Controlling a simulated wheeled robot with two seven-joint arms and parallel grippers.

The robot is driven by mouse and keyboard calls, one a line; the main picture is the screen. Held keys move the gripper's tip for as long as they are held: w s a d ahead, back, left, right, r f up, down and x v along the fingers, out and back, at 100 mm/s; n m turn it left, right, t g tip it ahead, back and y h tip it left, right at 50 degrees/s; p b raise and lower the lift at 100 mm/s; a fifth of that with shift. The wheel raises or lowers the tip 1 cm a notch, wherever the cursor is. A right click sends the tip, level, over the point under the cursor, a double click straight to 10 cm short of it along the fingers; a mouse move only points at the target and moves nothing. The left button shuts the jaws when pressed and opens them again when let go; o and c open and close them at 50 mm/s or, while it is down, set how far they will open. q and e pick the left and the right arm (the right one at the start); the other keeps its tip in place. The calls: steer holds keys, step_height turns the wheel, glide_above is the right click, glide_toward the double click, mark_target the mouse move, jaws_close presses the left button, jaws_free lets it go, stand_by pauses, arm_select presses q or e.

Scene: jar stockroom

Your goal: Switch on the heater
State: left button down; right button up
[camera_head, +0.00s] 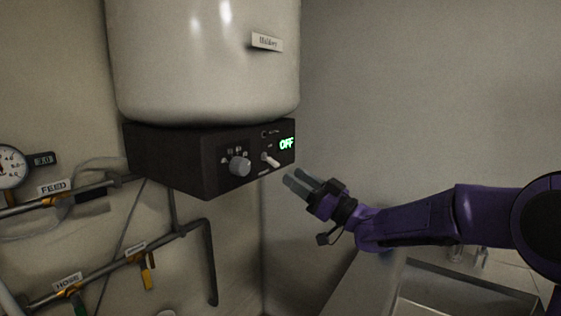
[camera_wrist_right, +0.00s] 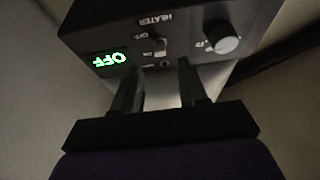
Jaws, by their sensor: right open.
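The heater is a large pale tank (camera_head: 205,60) with a dark control box (camera_head: 175,158) under it. The box carries a small light toggle switch (camera_head: 270,160), a grey round knob (camera_head: 240,166) and a green lit display (camera_head: 286,143) reading OFF. My right gripper (camera_head: 297,181) is open and empty, just below and to the right of the switch, apart from it in the head view. In the right wrist view the switch (camera_wrist_right: 160,46) lies ahead, between the lines of the two open fingers (camera_wrist_right: 160,80), with the knob (camera_wrist_right: 222,38) to its right. My left gripper is not in view.
Pipes labelled FEED (camera_head: 58,187) and HOSE (camera_head: 68,281) run along the left wall, with a yellow-handled valve (camera_head: 146,270) and a gauge (camera_head: 10,167). A bare wall stands behind my right arm. A pale surface lies below it at lower right.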

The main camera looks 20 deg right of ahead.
mark_target(278, 166)
steer(key=p+x, duration=0.1)
steer(key=x, duration=0.4)
steer(key=shift+a+r+p, duration=0.1)
steer(key=shift+r+p, duration=0.05)
steer(key=shift+p, duration=0.2)
steer(key=shift+w+a, duration=0.25)
steer(key=shift+w, duration=0.15)
jaws_close()
steer(key=shift+r+p, duration=0.25)
steer(key=shift+p, duration=0.3)
step_height(278, 166, up, 3)
steer(key=g+h+p, duration=0.2)
steer(key=p, duration=0.5)
steer(key=g+h+p, duration=0.1)
steer(key=g+p, duration=0.1)
steer(key=p, duration=0.5)
steer(key=shift+s+d+f+g+h, duration=0.1)
steer(key=shift+s+f+g+h, duration=0.05)
steer(key=shift+g+h, duration=0.65)
steer(key=shift+g, duration=0.1)
steer(key=shift+r+g+h, duration=0.3)
steer(key=shift+g+h, duration=0.5)
steer(key=shift+g, duration=0.2)
jaws_free()
steer(key=shift+r, duration=0.1)
